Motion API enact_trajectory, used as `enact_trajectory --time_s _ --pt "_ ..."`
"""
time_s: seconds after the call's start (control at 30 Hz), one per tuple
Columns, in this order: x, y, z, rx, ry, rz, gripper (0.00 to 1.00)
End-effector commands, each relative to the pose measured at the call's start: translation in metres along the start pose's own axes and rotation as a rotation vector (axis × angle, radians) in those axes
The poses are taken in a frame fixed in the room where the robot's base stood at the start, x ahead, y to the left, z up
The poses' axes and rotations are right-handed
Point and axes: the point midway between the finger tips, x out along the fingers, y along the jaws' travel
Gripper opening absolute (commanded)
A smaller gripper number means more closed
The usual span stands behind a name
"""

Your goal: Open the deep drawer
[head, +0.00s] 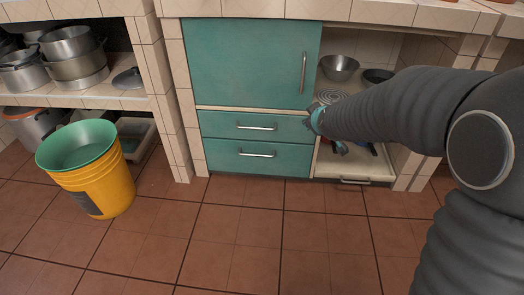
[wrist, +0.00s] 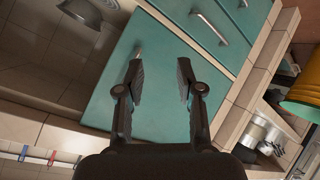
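The teal cabinet has two drawers under its door, both shut. The upper drawer has a metal bar handle (head: 257,127). The lower drawer front (head: 225,160) looks slightly taller and has its own bar handle (head: 258,155). Drawer fronts and a handle (wrist: 208,27) also show at the upper right of the wrist view. My gripper (head: 317,118) is by the right edge of the upper drawer in the head view, partly hidden by my arm. In the wrist view my gripper (wrist: 160,75) is open and empty, its fingers apart in front of the teal door panel. It holds no handle.
The teal door (head: 245,60) above is shut. To the right is an open bay with a metal bowl (head: 339,67) and a low pale drawer or tray with a handle (head: 355,181). A yellow bucket (head: 105,185) stands at left. The tiled floor before the drawers is clear.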

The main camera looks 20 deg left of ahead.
Motion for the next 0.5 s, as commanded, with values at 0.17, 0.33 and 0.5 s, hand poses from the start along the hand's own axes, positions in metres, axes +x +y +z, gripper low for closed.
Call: enact_trajectory --time_s 0.17,0.33,0.5 --pt "0.083 -0.050 -0.006 -0.170 0.051 0.053 0.36" --pt "0.149 -0.101 -0.003 -0.335 0.084 0.127 0.36" --pt "0.205 -0.161 0.012 -0.507 0.097 0.212 0.36"
